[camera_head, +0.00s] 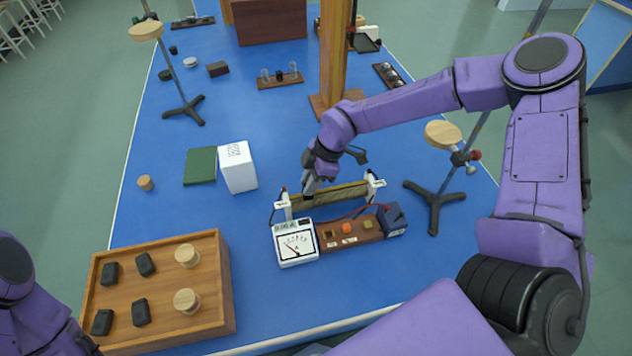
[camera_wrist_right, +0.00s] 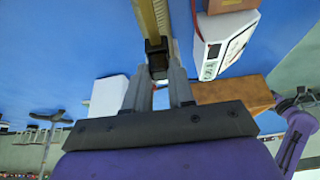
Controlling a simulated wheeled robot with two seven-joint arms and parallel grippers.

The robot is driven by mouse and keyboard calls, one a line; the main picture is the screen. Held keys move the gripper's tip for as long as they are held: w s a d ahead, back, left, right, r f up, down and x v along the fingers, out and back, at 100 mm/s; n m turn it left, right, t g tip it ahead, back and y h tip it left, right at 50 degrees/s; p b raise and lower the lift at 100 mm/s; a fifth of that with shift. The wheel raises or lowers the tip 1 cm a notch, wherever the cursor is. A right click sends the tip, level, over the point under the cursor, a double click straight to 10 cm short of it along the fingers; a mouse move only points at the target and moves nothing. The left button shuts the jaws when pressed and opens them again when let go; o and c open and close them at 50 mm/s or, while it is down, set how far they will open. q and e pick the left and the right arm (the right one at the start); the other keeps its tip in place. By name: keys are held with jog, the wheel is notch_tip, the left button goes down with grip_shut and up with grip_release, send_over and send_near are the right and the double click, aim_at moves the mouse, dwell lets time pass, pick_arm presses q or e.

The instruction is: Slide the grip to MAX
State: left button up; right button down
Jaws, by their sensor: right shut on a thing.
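The slide rheostat (camera_head: 335,198) lies across the bench, with a long coil between two white end supports and a brass-coloured bar on top. Its bar (camera_wrist_right: 147,15) also shows in the right wrist view. My right gripper (camera_head: 309,187) is over the left part of the bar. In the wrist view, its two fingers (camera_wrist_right: 160,85) are shut on the small black grip (camera_wrist_right: 156,56). The gripper hides the grip in the head view. The MAX mark cannot be read. Part of my left arm shows at lower left; its gripper is out of view.
A white meter (camera_head: 296,243) stands close in front of the rheostat's left end. A wooden board (camera_head: 347,235) with a red wire lies in front. A white box (camera_head: 237,167) is to the left. A stand (camera_head: 436,195) is to the right. A wooden tray (camera_head: 222,290) is at front left.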

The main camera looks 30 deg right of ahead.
jog(key=a, duration=0.1)
jog(key=a+b, duration=0.1)
jog(key=a, duration=0.1)
jog(key=shift+w+f, duration=0.3)
jog(key=shift+w, duration=0.1)
jog(key=shift+a+r, duration=0.15)
jog(key=shift+a, duration=0.05)
jog(key=shift+d, duration=0.1)
jog(key=c, duration=1.4)
grip_release()
jog(key=o, duration=0.4)
jog(key=shift+o, duration=0.2)
jog(key=shift+w+a, duration=0.1)
jog(key=shift+a, duration=0.15)
jog(key=shift+d+r, duration=0.25)
pick_arm(q)
notch_tip(320, 180, down, 4)
jog(key=shift+w+a+f+b, duration=0.1)
jog(key=shift+f+b, duration=0.1)
jog(key=shift+b, duration=0.9)
pick_arm(e)
jog(key=v, duration=1)
